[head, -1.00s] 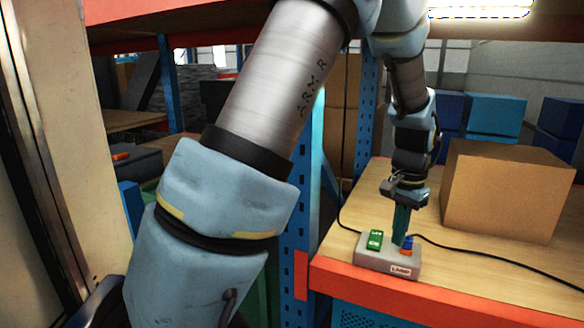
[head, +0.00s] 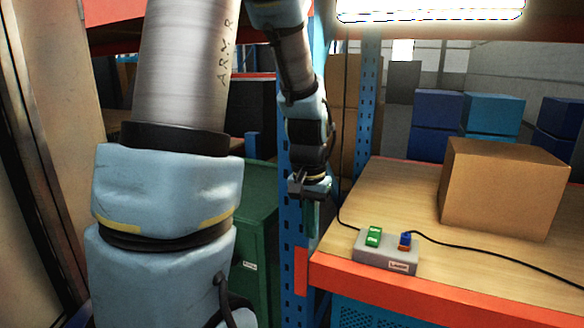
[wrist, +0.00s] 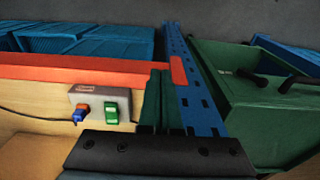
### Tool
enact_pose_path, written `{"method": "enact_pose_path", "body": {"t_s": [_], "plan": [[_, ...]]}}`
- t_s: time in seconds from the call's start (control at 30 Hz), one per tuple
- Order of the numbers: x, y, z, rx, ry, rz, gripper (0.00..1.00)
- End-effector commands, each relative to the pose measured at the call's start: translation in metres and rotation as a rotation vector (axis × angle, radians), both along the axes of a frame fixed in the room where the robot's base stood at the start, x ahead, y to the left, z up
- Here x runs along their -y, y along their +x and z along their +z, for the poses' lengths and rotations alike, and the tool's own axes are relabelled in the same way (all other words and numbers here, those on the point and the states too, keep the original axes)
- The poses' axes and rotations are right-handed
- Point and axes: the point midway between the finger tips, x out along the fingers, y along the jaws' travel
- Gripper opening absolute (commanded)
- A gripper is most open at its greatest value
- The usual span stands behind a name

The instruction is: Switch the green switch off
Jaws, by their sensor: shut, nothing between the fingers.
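The green switch (head: 373,236) sits on the left side of a grey switch box (head: 387,254) near the shelf's front edge. A blue switch (head: 405,241) with an orange base is to its right on the same box, which has a white label. In the wrist view the green switch (wrist: 112,113) and blue switch (wrist: 80,112) appear in swapped order. My gripper (head: 311,222) is shut and empty, pointing down to the left of the box, beside the blue upright and apart from both switches. Its green fingers (wrist: 158,98) also show in the wrist view.
A cardboard box (head: 503,188) stands on the wooden shelf (head: 400,196) behind the switch box. Black cables run from the switch box. A perforated blue upright (head: 298,170) and red shelf edge (head: 440,290) are close to my gripper. A green bin (head: 252,235) stands left.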

Motion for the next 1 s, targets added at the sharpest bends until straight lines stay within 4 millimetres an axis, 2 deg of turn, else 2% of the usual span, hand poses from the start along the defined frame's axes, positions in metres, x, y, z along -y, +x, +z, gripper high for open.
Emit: {"method": "enact_pose_path", "body": {"t_s": [0.03, 0.1, 0.2, 0.3, 0.47, 1.0], "plan": [[-0.027, -0.008, 0.002, 0.01, -0.005, 0.074, 0.0], [-0.055, -0.019, 0.002, 0.024, -0.009, 0.161, 0.0], [-0.082, -0.034, 0.001, 0.041, -0.012, 0.254, 0.0], [-0.098, -0.044, 0.0, 0.05, -0.014, 0.312, 0.0], [-0.106, -0.05, -0.001, 0.055, -0.015, 0.342, 0.0], [-0.104, -0.047, -0.001, 0.056, -0.016, 0.347, 0.0]]}}
